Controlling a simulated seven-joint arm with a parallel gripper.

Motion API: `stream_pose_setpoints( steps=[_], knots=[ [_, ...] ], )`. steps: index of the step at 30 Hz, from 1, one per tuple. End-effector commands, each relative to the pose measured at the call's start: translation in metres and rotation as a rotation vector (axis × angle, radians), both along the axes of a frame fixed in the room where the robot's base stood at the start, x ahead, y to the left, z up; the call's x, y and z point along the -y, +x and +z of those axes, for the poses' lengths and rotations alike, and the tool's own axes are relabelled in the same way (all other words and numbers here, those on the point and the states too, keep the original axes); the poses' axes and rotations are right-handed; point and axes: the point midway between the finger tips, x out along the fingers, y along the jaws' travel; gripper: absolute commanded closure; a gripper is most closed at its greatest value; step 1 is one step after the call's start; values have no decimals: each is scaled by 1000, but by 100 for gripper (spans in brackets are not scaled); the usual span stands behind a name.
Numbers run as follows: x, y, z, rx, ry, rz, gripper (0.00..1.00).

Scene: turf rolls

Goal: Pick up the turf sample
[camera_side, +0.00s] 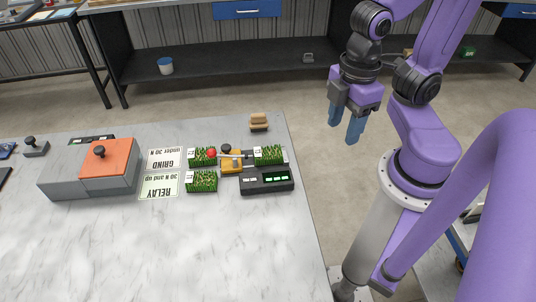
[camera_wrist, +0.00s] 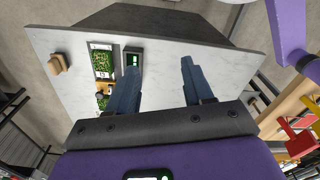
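Three green turf samples with small white tags are on the marble table in the side view. One turf sample (camera_side: 270,155) sits at the right behind the dark display box, another (camera_side: 205,157) is left of the yellow device, and a third (camera_side: 201,182) is in front of that one.
A yellow device (camera_side: 232,168) with a red-ended rod stands between the samples, by a dark display box (camera_side: 266,181) with green digits. GRIND (camera_side: 166,158) and RELAY (camera_side: 159,186) cards lie left. A grey box with orange lid (camera_side: 108,160) is further left; a wooden block (camera_side: 259,122) stands behind. The front table is clear.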

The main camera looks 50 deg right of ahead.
Motion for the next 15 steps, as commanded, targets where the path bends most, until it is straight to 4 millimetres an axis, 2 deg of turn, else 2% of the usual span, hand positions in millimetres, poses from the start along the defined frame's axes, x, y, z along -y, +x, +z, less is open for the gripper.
stream_pose_setpoints(
  steps=[1,2,3,11,15],
  knots=[
    [0,0,0,0,0,0,32],
    [0,0,0,0,0,0,22],
    [0,0,0,0,0,0,17],
    [0,0,0,-1,-1,-3,17],
    [3,7,-4,-21,-16,-54,17]
  ],
)
